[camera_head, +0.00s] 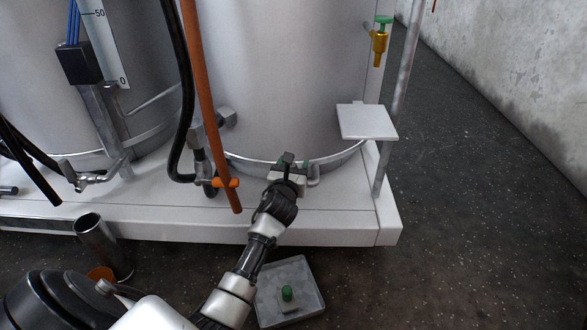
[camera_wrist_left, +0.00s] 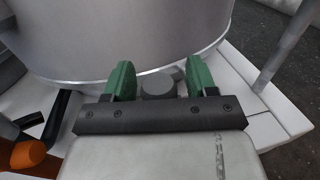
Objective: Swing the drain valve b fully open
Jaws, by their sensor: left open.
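My left gripper (camera_head: 291,166) reaches the foot of the right-hand steel tank (camera_head: 290,80). Its green fingers are open. In the left wrist view, the gripper (camera_wrist_left: 158,80) has its fingers on either side of a grey round part (camera_wrist_left: 158,87), low at the tank's base; I cannot tell whether they touch it. A dark upright piece (camera_head: 288,158) shows there in the head view, with a pipe bend beside it. No label marks which fitting is drain valve b. The gripper hides much of this fitting. My right gripper is not in view.
An orange pipe (camera_head: 203,100) and a black hose run down left of the gripper, near an orange handle (camera_head: 226,183). A white plate (camera_head: 367,121) and grey post (camera_head: 397,100) stand right. A tray (camera_head: 308,303) with a green-topped piece lies on the floor below.

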